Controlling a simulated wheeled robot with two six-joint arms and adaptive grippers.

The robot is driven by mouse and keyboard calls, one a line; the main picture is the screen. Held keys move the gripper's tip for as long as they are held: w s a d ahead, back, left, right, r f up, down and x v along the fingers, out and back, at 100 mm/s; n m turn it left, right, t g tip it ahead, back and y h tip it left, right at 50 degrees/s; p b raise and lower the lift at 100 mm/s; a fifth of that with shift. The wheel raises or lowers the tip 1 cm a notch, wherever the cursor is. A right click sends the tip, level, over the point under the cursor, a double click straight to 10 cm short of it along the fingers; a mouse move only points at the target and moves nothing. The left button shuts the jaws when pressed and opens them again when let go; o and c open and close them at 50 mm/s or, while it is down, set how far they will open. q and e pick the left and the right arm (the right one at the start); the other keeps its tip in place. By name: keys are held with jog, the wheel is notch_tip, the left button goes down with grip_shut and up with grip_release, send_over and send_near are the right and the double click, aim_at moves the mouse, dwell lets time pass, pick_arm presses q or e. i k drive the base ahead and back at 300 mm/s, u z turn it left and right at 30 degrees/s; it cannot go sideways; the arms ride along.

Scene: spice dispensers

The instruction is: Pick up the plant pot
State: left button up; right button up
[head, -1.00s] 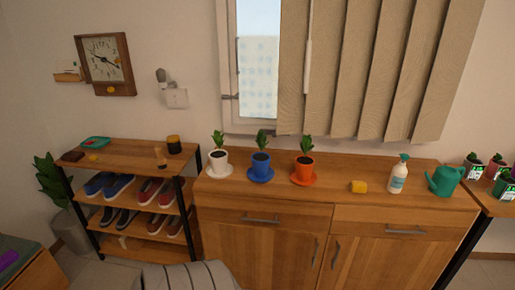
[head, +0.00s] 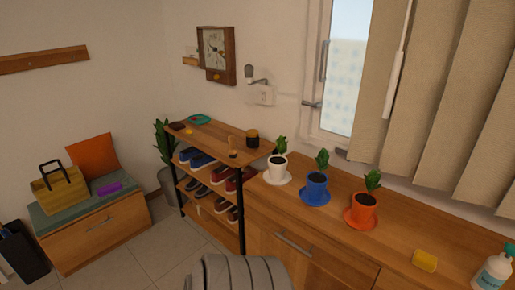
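Three small potted plants stand in a row on saucers on the wooden cabinet (head: 300,215). The white plant pot (head: 277,168) is at the left, on a white saucer. The blue plant pot (head: 316,186) is in the middle, on a blue saucer. The orange plant pot (head: 363,208) is at the right, on an orange saucer. Each holds dark soil and a green plant. A larger grey pot (head: 171,186) with a leafy plant stands on the floor behind the shoe rack, partly hidden. Neither of my grippers shows in the head view.
A yellow block (head: 425,260) and a spray bottle (head: 493,272) are on the cabinet to the right. A shoe rack (head: 215,135) stands left of the cabinet. A bench (head: 95,230) with a bag (head: 60,190) is at the far left.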

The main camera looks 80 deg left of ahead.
aim_at(278, 163)
jog(key=u, duration=0.85)
jog(key=i, duration=0.75)
jog(key=u, duration=0.85)
